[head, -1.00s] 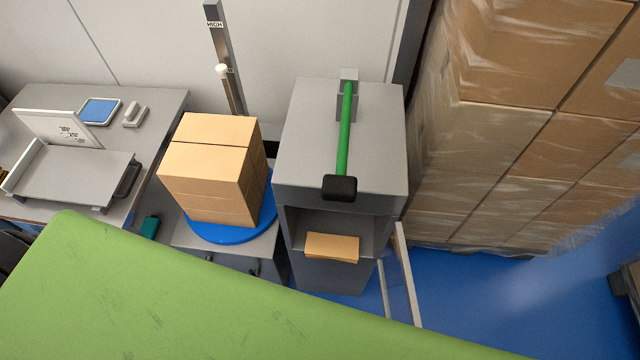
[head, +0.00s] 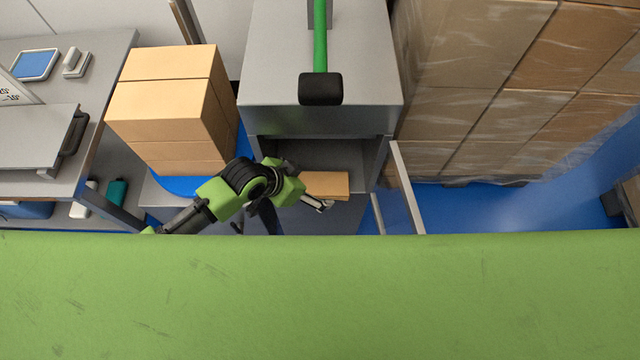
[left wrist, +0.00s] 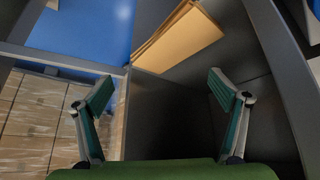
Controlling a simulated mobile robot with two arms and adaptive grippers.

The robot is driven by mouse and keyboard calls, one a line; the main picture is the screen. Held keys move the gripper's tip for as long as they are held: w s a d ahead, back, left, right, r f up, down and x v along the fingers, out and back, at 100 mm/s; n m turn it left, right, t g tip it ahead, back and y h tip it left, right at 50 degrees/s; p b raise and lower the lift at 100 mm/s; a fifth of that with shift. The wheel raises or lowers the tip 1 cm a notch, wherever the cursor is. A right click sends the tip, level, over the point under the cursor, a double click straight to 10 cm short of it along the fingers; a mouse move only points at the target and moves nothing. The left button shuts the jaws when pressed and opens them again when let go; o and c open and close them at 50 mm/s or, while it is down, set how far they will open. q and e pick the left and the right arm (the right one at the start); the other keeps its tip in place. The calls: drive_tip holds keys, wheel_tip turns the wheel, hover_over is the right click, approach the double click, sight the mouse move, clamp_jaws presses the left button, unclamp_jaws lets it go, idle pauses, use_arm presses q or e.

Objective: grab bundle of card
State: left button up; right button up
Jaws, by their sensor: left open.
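The bundle of card (head: 328,186) is a flat tan stack in the open compartment of the grey cabinet (head: 350,112). In the left wrist view the bundle (left wrist: 182,40) lies ahead of the fingers, at the top centre, with its layered edge visible. My left gripper (head: 322,207) is at the compartment's front, by the near edge of the bundle. In the left wrist view its two fingers (left wrist: 160,86) are spread wide with nothing between them, and the bundle is beyond the tips. My right gripper is not seen.
An open door (head: 406,187) stands at the compartment's right side. Tan boxes (head: 160,112) sit on a blue turntable at the left. Wrapped cartons (head: 480,90) stand at the right. A green-handled tool with a black head (head: 320,88) is above the cabinet top.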

sight(319, 184)
use_arm(q)
drive_tip(key=shift+w+a+f+m, duration=0.25)
drive_tip(key=shift+w+m, duration=0.15)
drive_tip(key=shift+w, duration=0.2)
drive_tip(key=shift+w+a+f+m+b, duration=0.25)
drive_tip(key=shift+w+a+m+b, duration=0.05)
drive_tip(key=shift+w+b, duration=0.05)
drive_tip(key=shift+f, duration=0.2)
drive_tip(key=shift+x, duration=3.6)
drive_tip(key=shift+s+a, duration=0.1)
drive_tip(key=shift+s, duration=0.1)
drive_tip(key=shift+s+f, duration=0.1)
drive_tip(key=shift+s, duration=0.05)
drive_tip(key=c, duration=1.5)
